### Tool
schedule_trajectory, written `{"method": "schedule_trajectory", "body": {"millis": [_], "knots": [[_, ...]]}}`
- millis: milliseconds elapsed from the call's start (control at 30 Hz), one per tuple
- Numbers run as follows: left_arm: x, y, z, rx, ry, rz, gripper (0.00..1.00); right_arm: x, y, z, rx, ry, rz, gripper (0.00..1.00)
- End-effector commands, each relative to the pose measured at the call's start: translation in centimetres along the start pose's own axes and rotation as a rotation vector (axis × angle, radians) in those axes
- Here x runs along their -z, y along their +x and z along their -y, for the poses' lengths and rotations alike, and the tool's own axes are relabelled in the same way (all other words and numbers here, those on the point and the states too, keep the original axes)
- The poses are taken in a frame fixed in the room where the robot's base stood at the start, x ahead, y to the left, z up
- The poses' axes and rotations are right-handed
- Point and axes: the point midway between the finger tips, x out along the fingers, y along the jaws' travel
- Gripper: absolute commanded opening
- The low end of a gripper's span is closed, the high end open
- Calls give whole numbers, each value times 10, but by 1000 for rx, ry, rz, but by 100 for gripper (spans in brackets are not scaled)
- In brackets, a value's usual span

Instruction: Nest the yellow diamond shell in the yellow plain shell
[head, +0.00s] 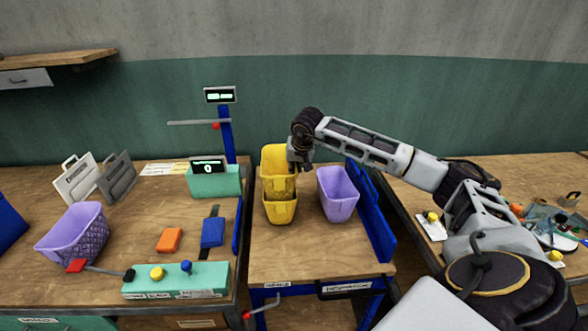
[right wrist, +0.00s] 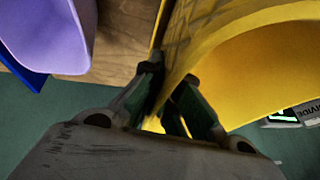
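The yellow diamond shell (head: 279,184), with a lattice pattern, is upright at the middle bench. The yellow plain shell (head: 281,212) shows directly below it, with a smooth front. The upper shell's lower end meets the plain shell's rim in the picture; how far it sits inside is hidden. My right gripper (head: 298,163) is at the diamond shell's right side. In the right wrist view, the gripper's fingers (right wrist: 172,98) close on either side of the patterned yellow diamond shell's wall (right wrist: 205,30). My left gripper is not in view.
A purple shell (head: 338,194) stands close on the right, by a blue rail (head: 371,215). On the left bench, another purple shell (head: 73,233), a button box (head: 176,281) and orange and blue blocks stand. The middle bench's front (head: 300,257) is clear.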

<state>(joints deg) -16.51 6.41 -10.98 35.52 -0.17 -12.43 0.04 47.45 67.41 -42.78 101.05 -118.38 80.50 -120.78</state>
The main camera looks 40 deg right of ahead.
Motion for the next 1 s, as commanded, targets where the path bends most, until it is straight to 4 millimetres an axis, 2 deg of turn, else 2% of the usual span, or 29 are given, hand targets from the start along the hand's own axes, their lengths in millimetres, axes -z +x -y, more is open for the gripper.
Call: {"method": "schedule_trajectory", "body": {"millis": [867, 1000], "knots": [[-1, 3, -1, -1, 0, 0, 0, -2, 4, -1, 0, 0, 0, 0], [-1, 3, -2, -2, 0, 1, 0, -2, 4, -1, 0, 0, 0, 18]]}}
